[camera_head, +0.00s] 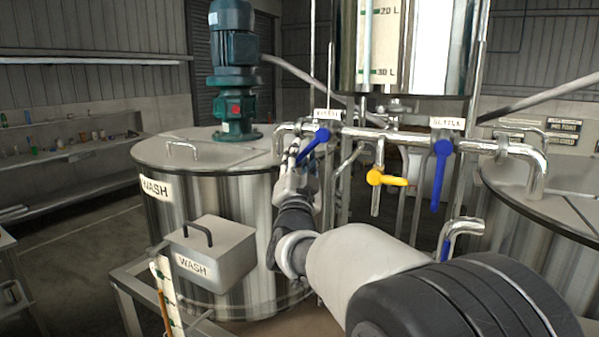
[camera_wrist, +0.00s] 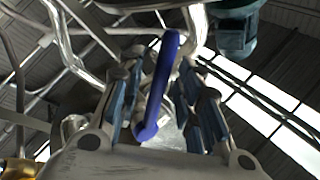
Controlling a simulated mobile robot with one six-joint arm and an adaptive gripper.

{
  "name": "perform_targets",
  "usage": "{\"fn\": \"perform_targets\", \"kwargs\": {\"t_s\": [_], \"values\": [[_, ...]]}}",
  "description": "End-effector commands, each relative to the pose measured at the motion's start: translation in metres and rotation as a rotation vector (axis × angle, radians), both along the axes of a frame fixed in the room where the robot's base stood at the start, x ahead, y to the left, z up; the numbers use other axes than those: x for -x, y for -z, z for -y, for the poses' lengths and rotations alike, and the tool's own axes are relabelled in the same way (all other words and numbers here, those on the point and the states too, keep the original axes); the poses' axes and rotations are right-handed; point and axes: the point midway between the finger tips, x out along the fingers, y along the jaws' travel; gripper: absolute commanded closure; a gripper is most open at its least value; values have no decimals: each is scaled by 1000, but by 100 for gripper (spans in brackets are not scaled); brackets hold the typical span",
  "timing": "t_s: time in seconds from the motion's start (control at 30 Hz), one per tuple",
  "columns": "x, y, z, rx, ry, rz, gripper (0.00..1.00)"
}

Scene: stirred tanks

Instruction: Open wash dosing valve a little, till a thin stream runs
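The wash dosing valve has a blue lever (camera_head: 314,144), slanting down to the left from the pipe, under a small white label. In the wrist view the blue lever (camera_wrist: 160,85) stands between my two fingers. My gripper (camera_head: 297,163) is at this lever; the wrist view shows its blue-padded fingers (camera_wrist: 162,108) open, one on each side. Whether a finger touches the lever is unclear. The wash pipe outlet (camera_head: 280,142) bends down over the tank marked WASH (camera_head: 225,210). No stream is discernible there.
To the right are a second blue lever (camera_head: 440,175), hanging down, and a yellow-handled valve (camera_head: 385,179). A graduated vessel (camera_head: 425,45) stands above. A green motor (camera_head: 232,70) rises from the wash tank lid. A grey WASH box (camera_head: 213,255) stands in front.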

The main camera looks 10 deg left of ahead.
Motion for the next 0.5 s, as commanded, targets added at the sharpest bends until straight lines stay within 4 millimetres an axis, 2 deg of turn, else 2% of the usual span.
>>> {"fn": "perform_targets", "kwargs": {"t_s": [0.5], "values": [[89, 37, 8, 0, -2, -1, 68]]}}
